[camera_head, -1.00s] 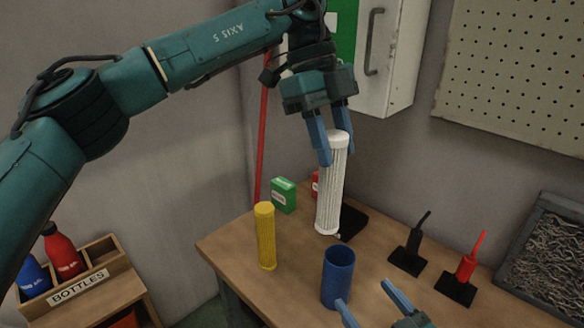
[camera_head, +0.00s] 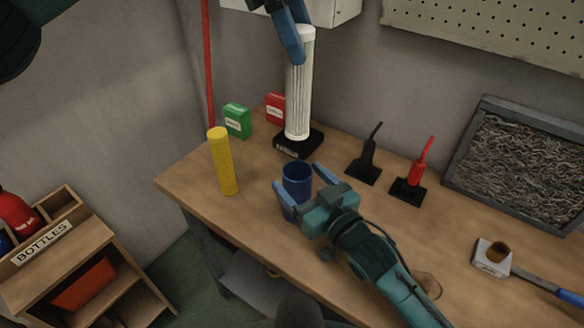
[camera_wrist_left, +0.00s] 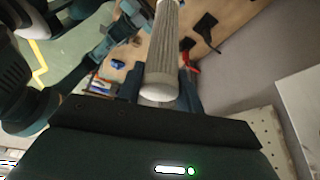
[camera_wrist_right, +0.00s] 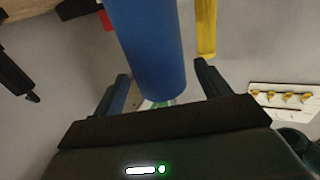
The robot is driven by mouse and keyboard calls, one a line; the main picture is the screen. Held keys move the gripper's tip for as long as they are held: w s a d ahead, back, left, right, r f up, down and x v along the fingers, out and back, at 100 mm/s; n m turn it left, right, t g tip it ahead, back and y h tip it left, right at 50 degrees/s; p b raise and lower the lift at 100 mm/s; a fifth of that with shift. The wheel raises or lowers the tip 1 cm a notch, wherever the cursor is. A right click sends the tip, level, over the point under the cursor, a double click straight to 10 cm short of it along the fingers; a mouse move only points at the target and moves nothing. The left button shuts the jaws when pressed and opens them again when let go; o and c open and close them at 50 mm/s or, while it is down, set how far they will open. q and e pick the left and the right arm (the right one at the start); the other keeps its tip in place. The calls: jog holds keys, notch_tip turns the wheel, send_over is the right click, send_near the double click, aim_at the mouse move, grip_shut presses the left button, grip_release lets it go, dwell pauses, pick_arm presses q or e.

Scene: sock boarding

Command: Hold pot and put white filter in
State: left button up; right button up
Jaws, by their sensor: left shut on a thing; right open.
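The white filter (camera_head: 299,95) is a tall ribbed cylinder, upright in the head view. My left gripper (camera_head: 296,45) is shut on its top end. The filter also fills the upper middle of the left wrist view (camera_wrist_left: 165,45). Its lower end overlaps a black stand (camera_head: 298,148); I cannot tell whether they touch. The blue pot (camera_head: 297,176) stands on the bench in front of the stand, its mouth up. My right gripper (camera_head: 305,187) is open, one finger on each side of the pot. In the right wrist view the pot (camera_wrist_right: 150,45) lies between the open fingers.
A yellow cylinder (camera_head: 222,162) stands left of the pot. Green (camera_head: 237,121) and red (camera_head: 275,108) boxes are behind. Black (camera_head: 366,163) and red-handled (camera_head: 413,180) tools stand on the right, near a tray of grey shavings (camera_head: 460,155). Bench (camera_head: 255,220) is clear at front left.

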aim_at(290, 169)
jog(key=shift+x, duration=1.9)
jog(key=shift+c, duration=0.4)
